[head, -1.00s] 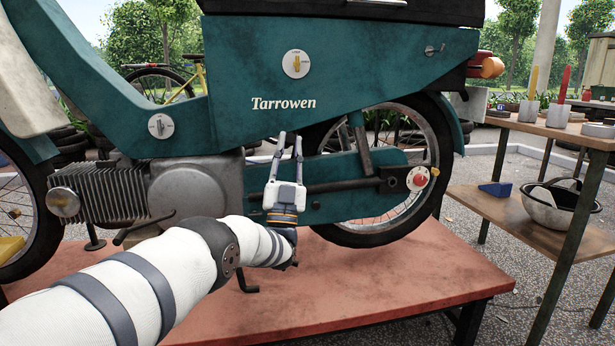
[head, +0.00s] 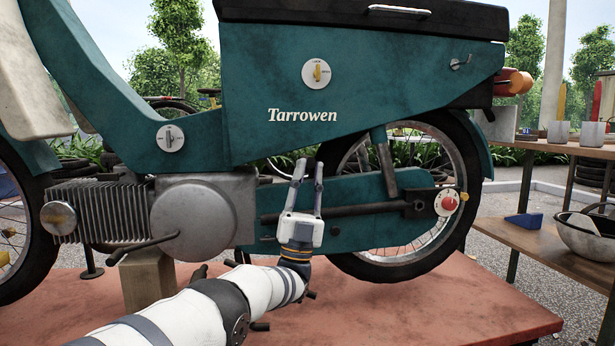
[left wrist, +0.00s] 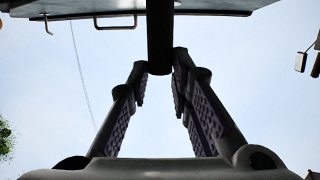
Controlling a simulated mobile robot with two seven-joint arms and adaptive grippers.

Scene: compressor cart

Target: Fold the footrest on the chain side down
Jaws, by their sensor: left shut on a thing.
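The green moped (head: 275,85) marked Tarrowen stands side-on in the head view, its chain case (head: 365,188) low behind the engine. My left gripper (head: 311,163) points upward in front of the chain case's front part. In the left wrist view its two fingers (left wrist: 160,78) stand on either side of the end of a dark round bar, which appears to be the footrest (left wrist: 160,35). The gripper is shut on this bar. The bar runs out from the moped's side. In the head view I cannot make the footrest out clearly at the fingers. My right gripper is not in view.
The moped stands above a red platform (head: 430,305), with a wooden block (head: 148,280) under the engine. A dark horizontal bar (head: 360,210) and the rear wheel lie close beside my gripper. A workbench (head: 520,240) with a bowl (head: 587,236) stands at the right.

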